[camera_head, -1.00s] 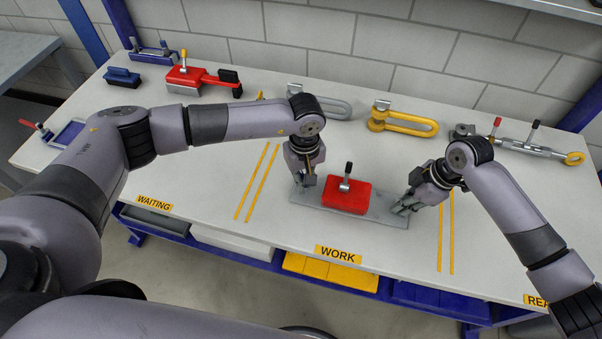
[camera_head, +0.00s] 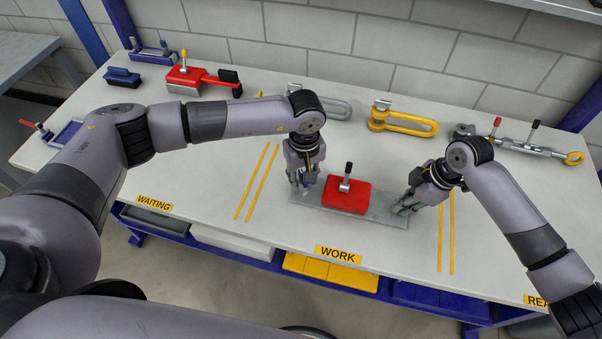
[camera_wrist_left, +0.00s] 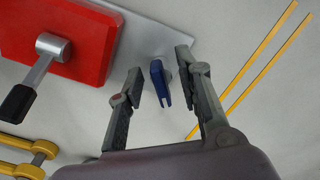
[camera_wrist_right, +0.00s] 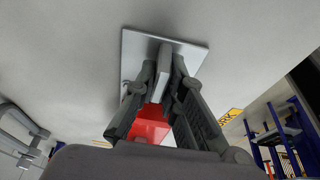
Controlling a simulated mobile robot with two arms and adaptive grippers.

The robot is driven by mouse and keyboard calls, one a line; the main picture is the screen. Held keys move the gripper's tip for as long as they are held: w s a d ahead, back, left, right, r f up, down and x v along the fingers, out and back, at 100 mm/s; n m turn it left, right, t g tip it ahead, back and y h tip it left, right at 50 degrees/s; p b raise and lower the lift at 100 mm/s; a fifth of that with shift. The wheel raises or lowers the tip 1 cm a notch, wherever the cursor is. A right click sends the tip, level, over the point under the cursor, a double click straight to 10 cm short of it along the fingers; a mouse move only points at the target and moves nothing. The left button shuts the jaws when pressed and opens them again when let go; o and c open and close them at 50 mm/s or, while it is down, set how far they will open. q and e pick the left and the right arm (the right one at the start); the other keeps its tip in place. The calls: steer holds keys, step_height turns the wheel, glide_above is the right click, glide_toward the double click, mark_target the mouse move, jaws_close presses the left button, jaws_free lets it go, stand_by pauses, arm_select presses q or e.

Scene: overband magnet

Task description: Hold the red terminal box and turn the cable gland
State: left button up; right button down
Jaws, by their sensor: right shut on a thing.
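The red terminal box (camera_head: 346,196) sits on a flat grey plate (camera_head: 385,212) in the middle of the table. A silver post with a black handle (camera_wrist_left: 24,92) stands on the box. A small blue piece (camera_wrist_left: 158,82), seemingly the cable gland, stands at the plate's end in the left wrist view. My left gripper (camera_head: 303,183) is open around it; in its wrist view (camera_wrist_left: 160,80) gaps show between fingers and blue piece. My right gripper (camera_head: 402,208) is shut on an upright grey tab (camera_wrist_right: 165,68) at the plate's other end.
Behind stand a grey shackle (camera_head: 335,108), a yellow shackle (camera_head: 405,122) and a turnbuckle (camera_head: 525,146). A red tool (camera_head: 195,80) and a blue brush (camera_head: 122,77) lie at the back left. The table in front of the plate is clear.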

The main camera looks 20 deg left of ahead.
arm_select(q)
step_height(320, 180, up, 19)
stand_by(1.2)
steer(key=shift+r, duration=0.1)
arm_select(e)
steer(key=c, duration=1.6)
jaws_free()
steer(key=shift+r, duration=0.1)
